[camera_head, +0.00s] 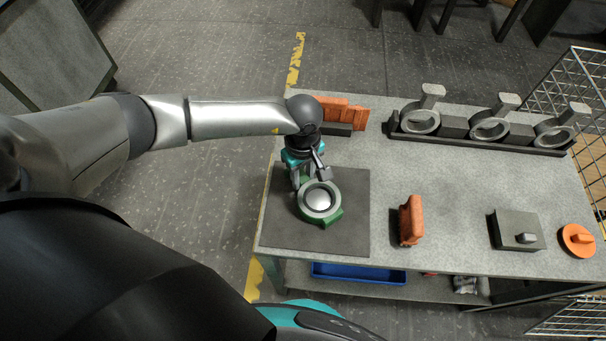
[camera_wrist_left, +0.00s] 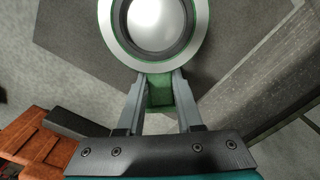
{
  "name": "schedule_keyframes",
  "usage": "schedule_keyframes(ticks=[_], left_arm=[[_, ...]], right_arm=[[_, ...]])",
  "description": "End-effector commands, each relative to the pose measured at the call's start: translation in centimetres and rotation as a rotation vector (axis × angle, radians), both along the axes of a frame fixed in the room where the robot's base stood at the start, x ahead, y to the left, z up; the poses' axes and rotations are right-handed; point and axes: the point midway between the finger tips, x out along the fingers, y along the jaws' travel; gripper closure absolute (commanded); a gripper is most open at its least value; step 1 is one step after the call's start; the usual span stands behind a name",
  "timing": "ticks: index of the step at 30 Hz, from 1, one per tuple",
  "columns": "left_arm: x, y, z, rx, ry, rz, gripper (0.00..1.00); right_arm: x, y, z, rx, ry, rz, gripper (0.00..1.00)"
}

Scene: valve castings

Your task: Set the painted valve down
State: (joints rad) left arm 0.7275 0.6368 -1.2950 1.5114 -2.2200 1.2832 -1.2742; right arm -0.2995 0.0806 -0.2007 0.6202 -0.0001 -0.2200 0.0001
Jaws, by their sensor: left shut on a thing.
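The painted valve (camera_head: 333,217) is green with a bright metal ring and a domed silver centre. It is at the dark mat (camera_head: 352,240) on the left part of the table; I cannot tell whether it touches the mat. My left gripper (camera_head: 310,180) is shut on its green stem. In the left wrist view the gripper (camera_wrist_left: 160,88) has one finger on each side of the green stem (camera_wrist_left: 159,95), with the round valve body (camera_wrist_left: 154,60) beyond the fingertips. My right gripper is not in view.
Several unpainted grey valves stand in a dark rack (camera_head: 478,139) at the back right. An orange-red block (camera_head: 411,220), a grey box (camera_head: 518,230) and an orange disc (camera_head: 578,240) are on the table's right. Orange-red pieces (camera_head: 345,112) lie behind my gripper.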

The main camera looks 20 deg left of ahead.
Motion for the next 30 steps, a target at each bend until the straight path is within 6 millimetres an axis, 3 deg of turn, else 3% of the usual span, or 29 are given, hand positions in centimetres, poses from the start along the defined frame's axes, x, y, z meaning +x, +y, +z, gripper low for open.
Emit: schedule_keyframes(ticks=[16,17,26,30], left_arm=[[0.28,-0.19,-0.17,-0.007,-0.006,0.0,1.0],[0.28,-0.19,-0.17,-0.007,-0.006,0.0,0.64],[0.11,-0.09,-0.31,-0.003,-0.003,0.0,0.3],[0.06,-0.05,-0.37,-0.001,-0.002,0.0,0.3]], right_arm=[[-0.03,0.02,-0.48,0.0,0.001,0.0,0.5],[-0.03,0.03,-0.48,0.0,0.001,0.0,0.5],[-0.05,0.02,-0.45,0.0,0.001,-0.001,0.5],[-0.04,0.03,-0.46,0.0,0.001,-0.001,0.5]])
